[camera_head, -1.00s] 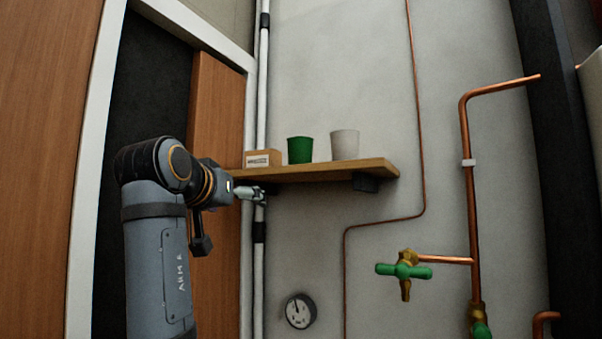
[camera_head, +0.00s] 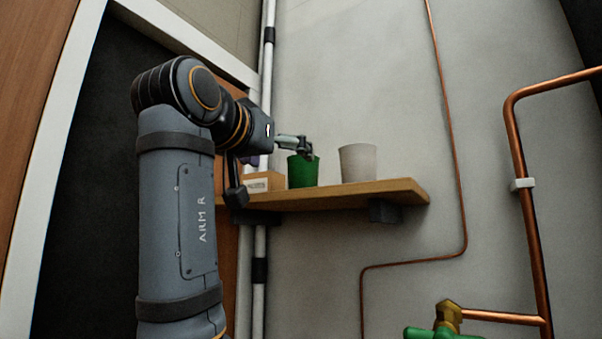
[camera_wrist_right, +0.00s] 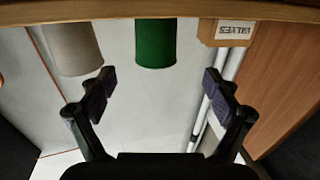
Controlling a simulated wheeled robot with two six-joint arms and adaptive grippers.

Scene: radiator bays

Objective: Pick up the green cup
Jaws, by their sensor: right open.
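The green cup (camera_head: 302,172) stands upright on a wooden shelf (camera_head: 350,195) fixed to the wall, between a cardboard box and a pale cup. My right gripper (camera_head: 302,146) is at the green cup's rim in the head view, overlapping its upper part. In the right wrist view, the gripper (camera_wrist_right: 160,82) is open and empty, with the green cup (camera_wrist_right: 156,42) ahead between its spread fingers. The cup appears upside down in that view. I cannot tell whether a finger touches the cup. My left gripper is not in view.
The pale cup (camera_head: 358,164) stands close on the right of the green cup. A small cardboard box (camera_head: 262,182) sits close on its left, near a white vertical pipe (camera_head: 260,255). Copper pipes (camera_head: 525,180) and a green-handled valve (camera_head: 445,333) are at the right.

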